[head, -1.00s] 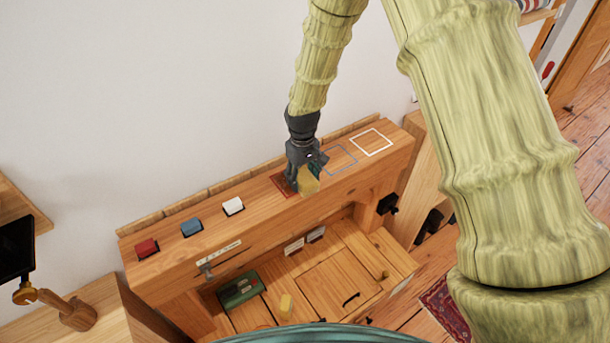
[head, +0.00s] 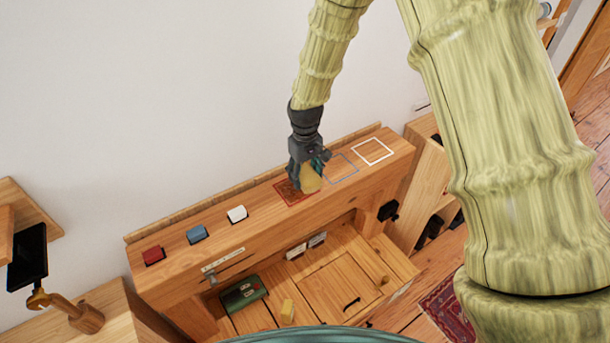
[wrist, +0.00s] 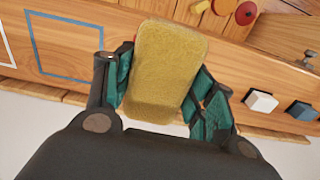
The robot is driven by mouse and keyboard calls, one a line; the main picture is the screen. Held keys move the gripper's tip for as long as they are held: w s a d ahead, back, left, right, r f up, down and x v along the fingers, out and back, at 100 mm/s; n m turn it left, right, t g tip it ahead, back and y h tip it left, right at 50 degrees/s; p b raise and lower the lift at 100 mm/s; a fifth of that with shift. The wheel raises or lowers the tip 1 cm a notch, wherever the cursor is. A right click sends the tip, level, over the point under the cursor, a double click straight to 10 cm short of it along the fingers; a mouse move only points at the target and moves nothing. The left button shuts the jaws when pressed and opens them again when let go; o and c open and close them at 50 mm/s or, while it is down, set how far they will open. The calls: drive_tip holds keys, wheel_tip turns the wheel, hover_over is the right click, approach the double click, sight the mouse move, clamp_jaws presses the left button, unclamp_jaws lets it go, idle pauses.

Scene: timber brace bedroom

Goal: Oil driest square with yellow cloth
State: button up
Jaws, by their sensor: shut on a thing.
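My gripper (head: 308,175) is shut on a yellow cloth (head: 310,180), a thick folded pad that fills the space between the fingers in the wrist view (wrist: 165,65). It is over the wooden beam top, at the right edge of the red-outlined square (head: 292,192), whose inside looks reddish. A blue-outlined square (head: 342,168) lies just right of the gripper, and a white-outlined square (head: 373,151) lies further right. The blue square also shows in the wrist view (wrist: 66,74). Whether the cloth touches the wood, I cannot tell.
Red (head: 154,256), blue (head: 197,234) and white (head: 237,214) blocks stand on the beam's left part. A wall runs behind the beam. A dark-screened device (head: 27,257) is at far left.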

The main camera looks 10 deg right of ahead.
drive_tip(key=shift+r, duration=0.25)
drive_tip(key=shift+r+p, duration=0.75)
drive_tip(key=shift+r, duration=0.7)
